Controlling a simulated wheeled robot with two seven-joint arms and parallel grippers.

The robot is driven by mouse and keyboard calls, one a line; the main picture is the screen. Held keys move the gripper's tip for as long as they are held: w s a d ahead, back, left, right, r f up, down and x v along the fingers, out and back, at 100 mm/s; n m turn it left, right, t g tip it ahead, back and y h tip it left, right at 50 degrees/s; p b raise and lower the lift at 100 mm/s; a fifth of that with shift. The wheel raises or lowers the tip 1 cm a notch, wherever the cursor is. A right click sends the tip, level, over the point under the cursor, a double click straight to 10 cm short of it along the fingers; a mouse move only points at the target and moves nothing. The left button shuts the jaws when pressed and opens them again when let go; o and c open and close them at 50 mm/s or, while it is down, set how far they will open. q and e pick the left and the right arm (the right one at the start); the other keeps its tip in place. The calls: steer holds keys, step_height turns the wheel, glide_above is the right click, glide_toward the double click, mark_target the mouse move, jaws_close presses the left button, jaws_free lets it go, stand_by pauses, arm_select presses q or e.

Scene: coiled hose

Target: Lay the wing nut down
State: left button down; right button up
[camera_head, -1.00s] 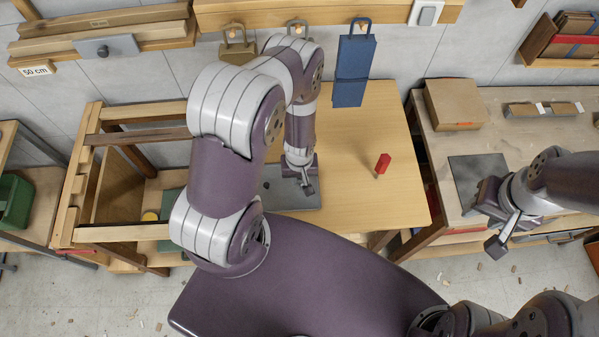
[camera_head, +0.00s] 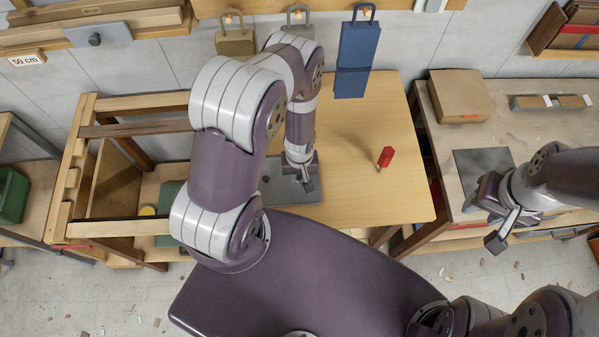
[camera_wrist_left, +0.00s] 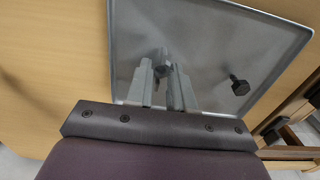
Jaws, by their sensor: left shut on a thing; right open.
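My left gripper (camera_head: 305,180) is over the grey metal tray (camera_head: 313,196) on the wooden table. In the left wrist view its two fingers (camera_wrist_left: 165,75) are shut on a small grey piece, the wing nut (camera_wrist_left: 163,60), which shows at their tips. The fingers hide part of it, and I cannot tell whether it touches the tray. A dark bolt (camera_wrist_left: 240,85) lies on the tray, to the right of the fingers and apart from them. My right gripper (camera_head: 503,228) is open and empty, in front of the right-hand bench.
A red object (camera_head: 386,155) stands on the table to the right of the tray, with bare wood around it. A blue bag (camera_head: 356,55) hangs at the back. A cardboard box (camera_head: 460,95) and a dark mat (camera_head: 480,165) are on the right bench.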

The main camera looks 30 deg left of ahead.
arm_select(q)
steer(key=shift+f, duration=0.1)
steer(key=c, duration=1.3)
jaws_free()
steer(key=shift+c, duration=0.2)
steer(key=o, duration=0.4)
steer(key=shift+o, duration=0.2)
step_height(320, 180, up, 13)
steer(key=b, duration=0.1)
steer(key=shift+f+b, duration=0.2)
steer(key=shift+b, duration=0.1)
